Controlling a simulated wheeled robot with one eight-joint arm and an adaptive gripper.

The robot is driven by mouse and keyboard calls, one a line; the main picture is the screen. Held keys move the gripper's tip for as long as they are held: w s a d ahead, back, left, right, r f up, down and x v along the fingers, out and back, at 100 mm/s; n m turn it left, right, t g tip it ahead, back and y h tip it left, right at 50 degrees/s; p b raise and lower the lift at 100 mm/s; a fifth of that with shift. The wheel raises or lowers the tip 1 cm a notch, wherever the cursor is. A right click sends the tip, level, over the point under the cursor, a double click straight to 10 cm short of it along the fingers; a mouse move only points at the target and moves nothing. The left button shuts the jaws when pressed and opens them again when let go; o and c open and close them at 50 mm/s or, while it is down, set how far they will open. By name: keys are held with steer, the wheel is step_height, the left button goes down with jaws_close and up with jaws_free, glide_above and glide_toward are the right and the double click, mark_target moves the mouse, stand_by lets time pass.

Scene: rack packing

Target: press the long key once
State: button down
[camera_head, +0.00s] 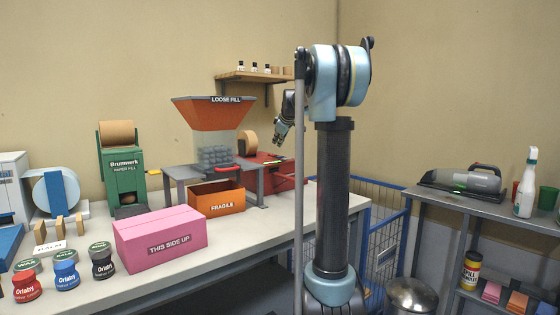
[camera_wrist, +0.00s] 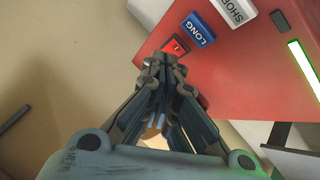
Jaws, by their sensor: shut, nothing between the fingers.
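The long key is a blue key marked LONG (camera_wrist: 198,30) on the sloping red machine (camera_wrist: 245,75) in the wrist view. A white key whose lettering is partly cut off (camera_wrist: 236,10) sits beyond it, and a small red key (camera_wrist: 175,48) sits on its near side. My gripper (camera_wrist: 160,64) is shut and empty, its tips close to the red key and short of the blue one. In the head view my gripper (camera_head: 278,140) is above the red machine (camera_head: 284,176), which my arm partly hides.
A loose-fill hopper (camera_head: 213,115) stands left of my gripper, over an orange FRAGILE box (camera_head: 217,196). A wall shelf (camera_head: 247,76) with small bottles is above. A pink box (camera_head: 160,239) and several round tins stand on the bench. A lit green strip (camera_wrist: 304,68) shows on the machine.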

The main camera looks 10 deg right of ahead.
mark_target(278, 157)
steer(key=shift+f, duration=1.55)
steer(key=shift+f, duration=0.75)
stand_by(1.0)
steer(key=shift+r, duration=3.35)
